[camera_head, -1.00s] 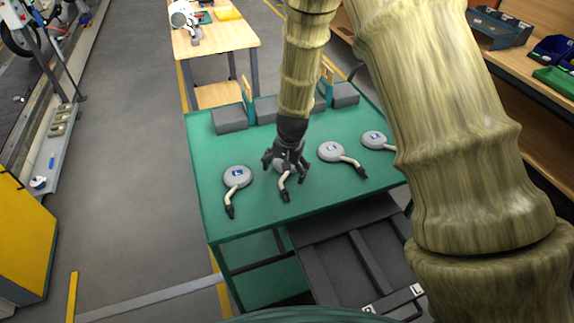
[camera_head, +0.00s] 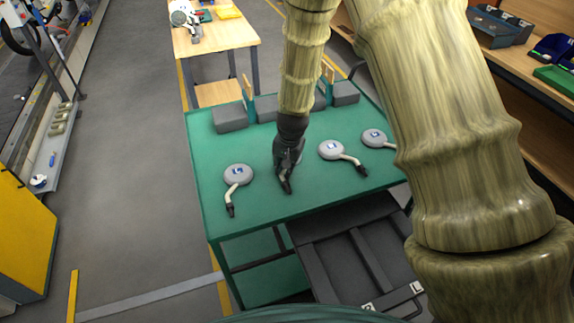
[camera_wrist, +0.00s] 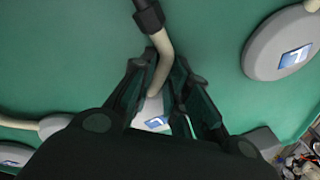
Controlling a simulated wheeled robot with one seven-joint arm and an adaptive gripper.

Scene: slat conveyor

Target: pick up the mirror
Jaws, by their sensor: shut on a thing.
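Several grey round mirrors with bent pale stems and dark ends lie on the green table (camera_head: 250,210). My gripper (camera_head: 288,165) points down at table height and is shut on one mirror. In the head view the gripper hides most of that mirror. In the wrist view the fingers (camera_wrist: 163,95) close around the held mirror (camera_wrist: 164,58) at its stem. Its black end points up in the picture, and part of its grey head with a blue-white label shows between the fingers.
One mirror (camera_head: 238,175) lies left of my gripper. Two others lie to the right, a nearer one (camera_head: 331,150) and a farther one (camera_head: 374,138). Grey blocks (camera_head: 230,118) stand along the table's back edge. A dark tray (camera_head: 350,255) is below the front edge.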

